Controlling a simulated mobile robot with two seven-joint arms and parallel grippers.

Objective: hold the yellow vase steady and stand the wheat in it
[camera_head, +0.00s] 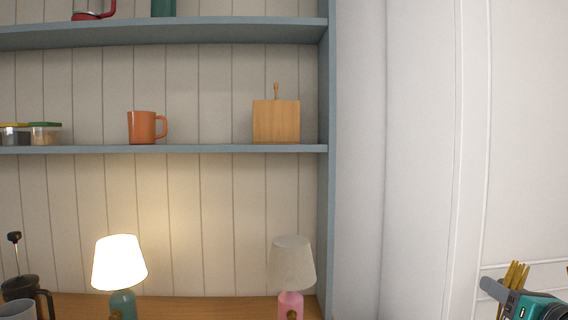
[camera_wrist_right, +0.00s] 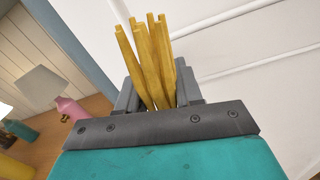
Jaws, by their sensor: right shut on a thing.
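The wheat (camera_wrist_right: 155,60), a bundle of several golden stalks, is between the fingers of my right gripper (camera_wrist_right: 160,98), which is shut on it. The stalks fan out past the fingers in the right wrist view. In the head view the right gripper (camera_head: 500,292) is at the lower right corner, with the wheat (camera_head: 514,274) showing above it. A yellow thing (camera_wrist_right: 12,168), perhaps the yellow vase, is cut off at the lower left of the right wrist view. No vase shows in the head view. My left gripper is not in view.
On the wooden counter (camera_head: 208,307) stand a lit lamp (camera_head: 120,265), an unlit pink lamp (camera_head: 291,265) and a French press (camera_head: 25,290). A white wall fills the right.

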